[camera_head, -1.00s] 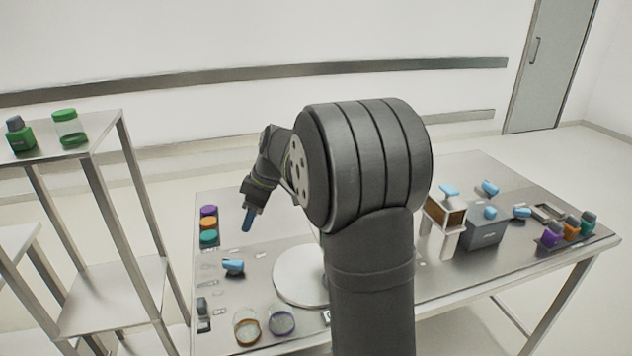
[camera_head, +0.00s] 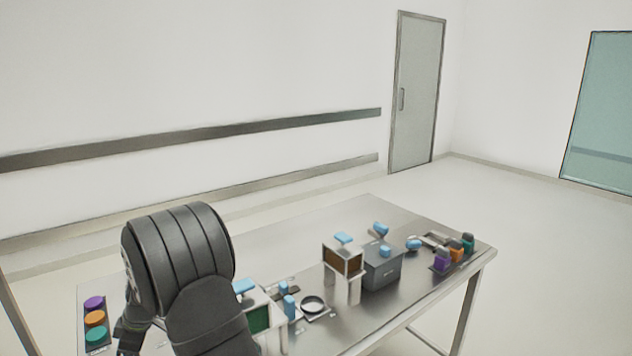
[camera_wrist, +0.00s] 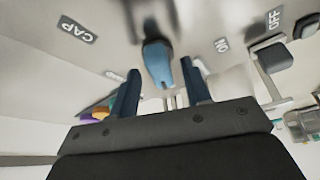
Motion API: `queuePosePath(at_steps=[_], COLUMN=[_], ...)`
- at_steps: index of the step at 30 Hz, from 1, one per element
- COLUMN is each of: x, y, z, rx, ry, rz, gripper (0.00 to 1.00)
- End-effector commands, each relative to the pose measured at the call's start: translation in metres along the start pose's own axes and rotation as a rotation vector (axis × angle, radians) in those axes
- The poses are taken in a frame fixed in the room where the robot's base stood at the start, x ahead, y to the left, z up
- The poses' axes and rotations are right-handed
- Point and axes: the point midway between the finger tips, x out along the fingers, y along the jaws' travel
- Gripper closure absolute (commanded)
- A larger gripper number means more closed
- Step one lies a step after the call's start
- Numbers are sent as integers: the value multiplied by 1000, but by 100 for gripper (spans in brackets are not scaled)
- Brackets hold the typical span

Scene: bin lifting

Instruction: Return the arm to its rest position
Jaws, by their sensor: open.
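My arm (camera_head: 185,265) stands in the lower left of the head view, over the left part of the metal table (camera_head: 300,240). My gripper's end is mostly hidden there behind the arm and the frame's lower edge. In the wrist view my gripper (camera_wrist: 161,78) is open, its two blue fingers apart. A blue-ended piece on a dark base (camera_wrist: 158,62) shows in the gap between the fingertips. I see no contact with it, but its distance is hard to judge.
Purple, orange and teal round pieces (camera_head: 95,318) stand in a row at the table's left. A grey bin (camera_head: 382,272), a brown-fronted stand (camera_head: 343,258) and several coloured caps (camera_head: 455,252) stand at the right. A CAP label (camera_wrist: 76,30) and an OFF label (camera_wrist: 274,20) mark the surface.

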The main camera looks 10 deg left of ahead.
Motion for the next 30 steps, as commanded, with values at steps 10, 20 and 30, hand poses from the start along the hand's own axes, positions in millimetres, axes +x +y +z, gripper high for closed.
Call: queuePosePath(at_steps=[10,20,30], x=[6,-13,-79], y=[0,1,1], z=[0,0,0], rx=[1,1,0], ry=[0,2,2], rz=[1,2,5], gripper=[56,56,56])
